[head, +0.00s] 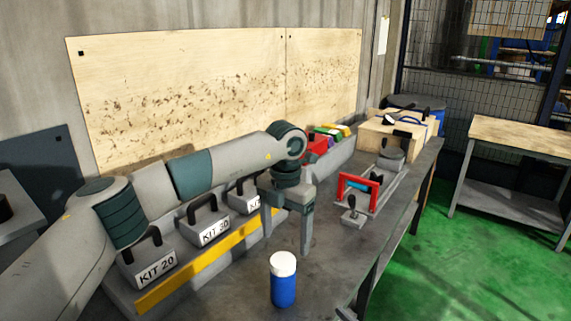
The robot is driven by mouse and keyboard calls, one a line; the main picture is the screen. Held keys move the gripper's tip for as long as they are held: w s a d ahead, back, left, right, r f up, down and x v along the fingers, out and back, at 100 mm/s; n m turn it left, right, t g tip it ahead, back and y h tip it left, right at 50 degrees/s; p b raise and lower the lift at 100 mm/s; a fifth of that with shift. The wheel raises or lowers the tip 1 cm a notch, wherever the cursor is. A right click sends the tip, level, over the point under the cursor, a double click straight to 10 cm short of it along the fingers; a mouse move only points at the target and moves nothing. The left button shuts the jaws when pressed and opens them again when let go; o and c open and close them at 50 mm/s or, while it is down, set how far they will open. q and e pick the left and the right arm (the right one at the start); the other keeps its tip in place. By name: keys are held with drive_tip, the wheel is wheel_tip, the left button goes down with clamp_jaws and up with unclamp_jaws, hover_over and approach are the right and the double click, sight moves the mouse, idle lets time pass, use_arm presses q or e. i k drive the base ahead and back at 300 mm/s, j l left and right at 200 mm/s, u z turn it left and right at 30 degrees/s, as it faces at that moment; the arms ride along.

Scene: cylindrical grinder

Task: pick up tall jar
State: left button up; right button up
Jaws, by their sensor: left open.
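The tall jar (283,286) is blue with a white lid. It stands upright on the grey workbench (325,262) near its front edge, low in the middle of the head view. My left gripper (287,245) points down above the bench, behind the jar as seen here. Its two fingers are spread apart with nothing between them. It does not touch the jar. My right gripper is not in view.
Labelled kit boxes, KIT 20 (157,270) and KIT 30 (214,232), stand behind a yellow strip (205,262). A red-framed tool (358,187) and a wooden box (397,134) stand farther back right. A separate table (520,134) stands at the right.

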sight(283, 288)
drive_tip(key=k+l, duration=0.75)
